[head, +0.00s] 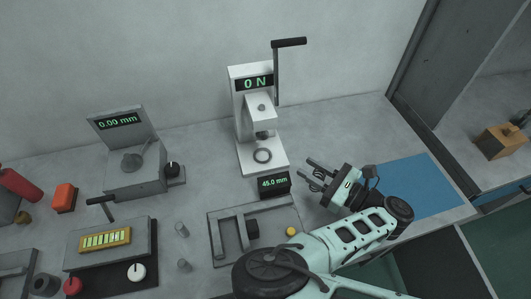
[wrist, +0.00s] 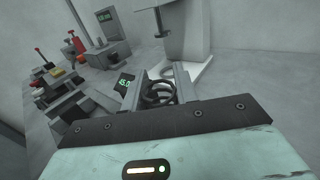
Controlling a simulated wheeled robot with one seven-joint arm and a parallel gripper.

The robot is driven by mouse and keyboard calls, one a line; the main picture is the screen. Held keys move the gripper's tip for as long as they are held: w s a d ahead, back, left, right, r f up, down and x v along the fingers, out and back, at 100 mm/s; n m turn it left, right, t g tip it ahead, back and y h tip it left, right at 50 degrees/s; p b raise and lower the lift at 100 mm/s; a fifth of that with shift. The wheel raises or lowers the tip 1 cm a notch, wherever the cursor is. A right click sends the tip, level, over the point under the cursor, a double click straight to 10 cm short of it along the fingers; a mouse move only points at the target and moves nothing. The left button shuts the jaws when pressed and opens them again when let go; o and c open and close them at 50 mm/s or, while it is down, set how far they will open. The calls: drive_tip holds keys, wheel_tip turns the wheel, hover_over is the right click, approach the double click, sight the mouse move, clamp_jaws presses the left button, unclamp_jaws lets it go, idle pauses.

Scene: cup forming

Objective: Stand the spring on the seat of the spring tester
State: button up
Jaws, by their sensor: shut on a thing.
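The spring tester (head: 241,110) is a white press with a lever at top right and a display reading 0 N. My gripper (head: 311,173) is to the right of the base, apart from the seat. It is shut on the spring (wrist: 158,92), a dark coil between the fingers; in the head view the spring (head: 319,173) shows small and dark.
A small 45.0 mm display (head: 274,184) stands at the base's front right corner, close to my gripper. A grey fixture (head: 216,240) lies in front. A gauge reading 0.00 mm (head: 120,125) stands left. A blue mat (head: 415,180) lies right.

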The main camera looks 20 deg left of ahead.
drive_tip(key=shift+w+f, duration=0.25)
drive_tip(key=shift+f, duration=0.3)
drive_tip(key=shift+w+a+b, duration=0.2)
drive_tip(key=shift+w+b, duration=0.05)
drive_tip(key=shift+b, duration=0.05)
drive_tip(key=p+x, duration=0.2)
drive_tip(key=x, duration=1.5)
drive_tip(key=shift+a+r+p, duration=0.1)
drive_tip(key=shift+p, duration=0.25)
drive_tip(key=shift+w+a, duration=0.15)
drive_tip(key=shift+a, duration=0.05)
drive_tip(key=shift+f, duration=0.35)
drive_tip(key=shift+f+p, duration=0.15)
drive_tip(key=shift+p, duration=0.15)
drive_tip(key=o, duration=0.9)
drive_tip(key=shift+o, duration=0.2)
